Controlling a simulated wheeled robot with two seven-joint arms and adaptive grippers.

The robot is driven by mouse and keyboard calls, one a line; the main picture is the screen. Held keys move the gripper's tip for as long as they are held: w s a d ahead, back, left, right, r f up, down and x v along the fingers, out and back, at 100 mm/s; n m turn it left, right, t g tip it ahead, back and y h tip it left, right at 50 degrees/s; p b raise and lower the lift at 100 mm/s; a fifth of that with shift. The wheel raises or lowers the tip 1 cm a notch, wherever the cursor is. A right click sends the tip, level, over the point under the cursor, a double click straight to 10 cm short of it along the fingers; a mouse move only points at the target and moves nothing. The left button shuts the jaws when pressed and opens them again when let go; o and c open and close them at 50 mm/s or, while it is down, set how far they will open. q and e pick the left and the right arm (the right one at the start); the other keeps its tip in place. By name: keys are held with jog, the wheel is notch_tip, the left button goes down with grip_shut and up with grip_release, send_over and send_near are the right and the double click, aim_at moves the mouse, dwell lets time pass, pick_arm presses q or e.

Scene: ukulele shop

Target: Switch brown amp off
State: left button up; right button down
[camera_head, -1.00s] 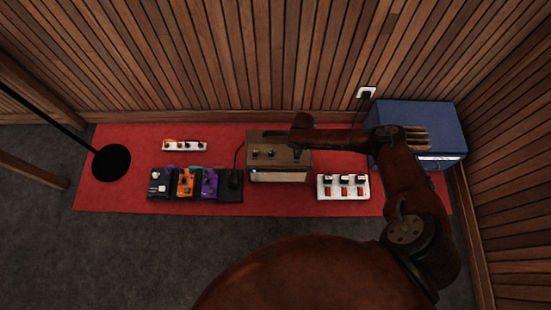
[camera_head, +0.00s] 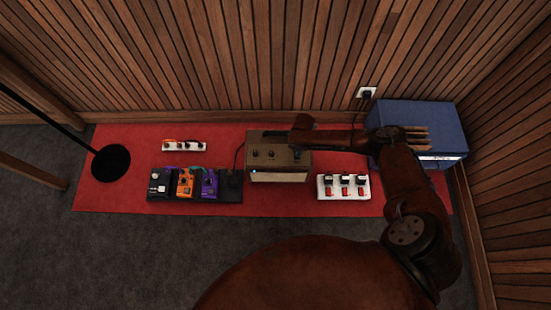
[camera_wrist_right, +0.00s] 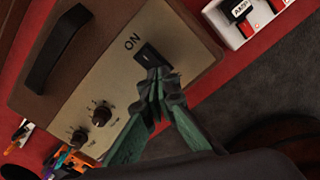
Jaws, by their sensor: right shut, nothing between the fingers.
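The brown amp (camera_head: 268,158) stands on the red mat in the head view, with knobs on its top panel and a small bluish light at its front. In the right wrist view the amp (camera_wrist_right: 110,60) fills much of the picture, with a dark handle, two knobs and a black switch (camera_wrist_right: 151,57) beside the word "ON". My right gripper (camera_wrist_right: 158,76) is shut and empty, its fingertips at the near edge of the switch; whether they touch cannot be told. In the head view the right gripper (camera_head: 300,135) is over the amp's right part. My left gripper is not in view.
A blue box (camera_head: 415,120) stands to the right under my right forearm. A white pedal strip (camera_head: 343,195) lies to the right of the amp, and a dark pedalboard (camera_head: 232,192) to the left. The red mat (camera_head: 130,200) has bare room at the left.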

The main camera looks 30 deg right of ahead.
jog(key=shift+f+b, duration=0.55)
jog(key=shift+f, duration=0.25)
dwell(0.4)
jog(key=shift+r, duration=0.15)
jog(key=shift+r+p, duration=2.1)
jog(key=shift+r, duration=1.3)
jog(key=shift+f, duration=0.15)
